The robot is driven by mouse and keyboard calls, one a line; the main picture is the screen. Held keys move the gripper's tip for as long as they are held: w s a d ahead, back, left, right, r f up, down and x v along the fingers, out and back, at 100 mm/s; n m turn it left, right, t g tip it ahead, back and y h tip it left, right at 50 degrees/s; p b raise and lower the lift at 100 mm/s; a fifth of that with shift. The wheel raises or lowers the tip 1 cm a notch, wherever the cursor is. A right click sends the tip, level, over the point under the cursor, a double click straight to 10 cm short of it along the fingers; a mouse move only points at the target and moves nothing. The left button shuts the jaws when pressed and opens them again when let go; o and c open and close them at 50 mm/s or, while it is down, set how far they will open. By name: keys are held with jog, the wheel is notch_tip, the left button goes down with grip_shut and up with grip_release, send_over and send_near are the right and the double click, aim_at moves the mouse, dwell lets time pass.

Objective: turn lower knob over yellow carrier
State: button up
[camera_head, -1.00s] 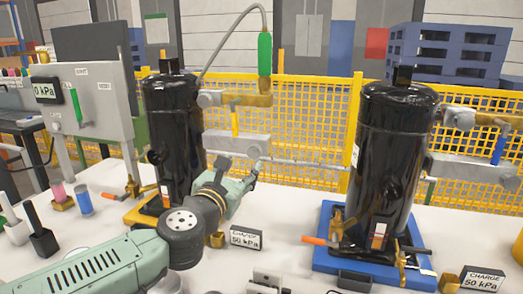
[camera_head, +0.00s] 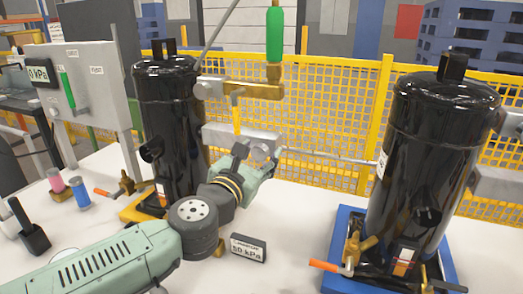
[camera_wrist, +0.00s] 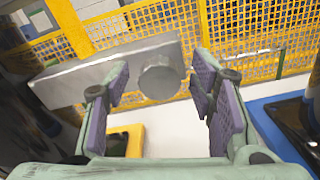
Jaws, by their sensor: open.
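The lower knob (camera_head: 262,151) is a round grey knob on the lower grey bar (camera_head: 222,135), beside the left black compressor (camera_head: 172,115). That compressor stands on the yellow carrier (camera_head: 135,212). In the wrist view the knob (camera_wrist: 160,80) faces me on the right part of the bar (camera_wrist: 90,78). A yellow carrier corner (camera_wrist: 134,142) shows below. My gripper (camera_head: 257,158) is open, its fingers pointing at the knob. In the wrist view my gripper (camera_wrist: 158,92) has a purple pad on each side of the knob, with gaps visible. Depth to the knob is hard to tell.
A second black compressor (camera_head: 425,165) stands on a blue carrier (camera_head: 335,275) at the right. An upper fitting with a green handle (camera_head: 274,38) is above the bar. A kPa display (camera_head: 248,247) sits on the table near my wrist. Yellow mesh fence (camera_head: 325,110) is behind.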

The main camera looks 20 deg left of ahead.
jog(key=shift+s, duration=0.1)
jog(key=shift+c, duration=0.6)
jog(key=c, duration=1)
